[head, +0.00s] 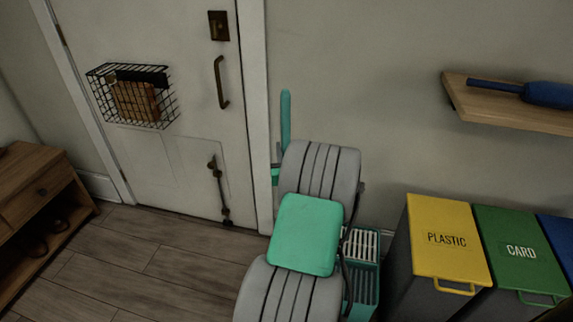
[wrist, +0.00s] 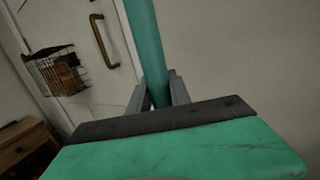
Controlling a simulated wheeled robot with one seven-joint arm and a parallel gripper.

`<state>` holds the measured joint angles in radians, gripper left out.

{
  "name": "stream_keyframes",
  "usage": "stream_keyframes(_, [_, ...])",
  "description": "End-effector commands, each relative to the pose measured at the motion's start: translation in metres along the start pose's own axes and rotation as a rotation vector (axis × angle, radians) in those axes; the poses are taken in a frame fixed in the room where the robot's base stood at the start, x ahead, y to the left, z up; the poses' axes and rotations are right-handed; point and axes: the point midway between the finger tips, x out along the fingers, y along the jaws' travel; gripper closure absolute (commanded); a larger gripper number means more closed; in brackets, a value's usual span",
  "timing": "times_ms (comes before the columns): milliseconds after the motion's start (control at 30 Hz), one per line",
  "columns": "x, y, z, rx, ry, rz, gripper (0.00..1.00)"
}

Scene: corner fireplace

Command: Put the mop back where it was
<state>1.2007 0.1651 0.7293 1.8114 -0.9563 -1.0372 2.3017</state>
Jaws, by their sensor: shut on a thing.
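The mop shows as a teal handle (head: 286,120) that rises upright behind my arm in the head view, in front of the wall beside the door frame. In the wrist view the mop handle (wrist: 145,45) runs up from between the two grey fingers of my gripper (wrist: 158,92), which is shut on it. The mop head is not visible.
A white door (head: 150,60) with a wire basket (head: 132,97) is at the left. A yellow-lidded plastic bin (head: 447,240) and a green-lidded card bin (head: 520,250) stand right of the bucket. A wooden shelf (head: 500,105) is above them. A wooden cabinet (head: 40,190) is far left; floor between is clear.

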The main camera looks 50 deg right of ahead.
Motion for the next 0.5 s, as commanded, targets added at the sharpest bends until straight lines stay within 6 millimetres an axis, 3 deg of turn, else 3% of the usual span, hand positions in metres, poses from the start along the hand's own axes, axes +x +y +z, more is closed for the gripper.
stream_keyframes(300, [0.002,-0.005,-0.039,0.002,-0.002,0.001,1.00])
stream_keyframes(500, [0.002,-0.005,-0.038,0.000,-0.004,0.001,1.00])
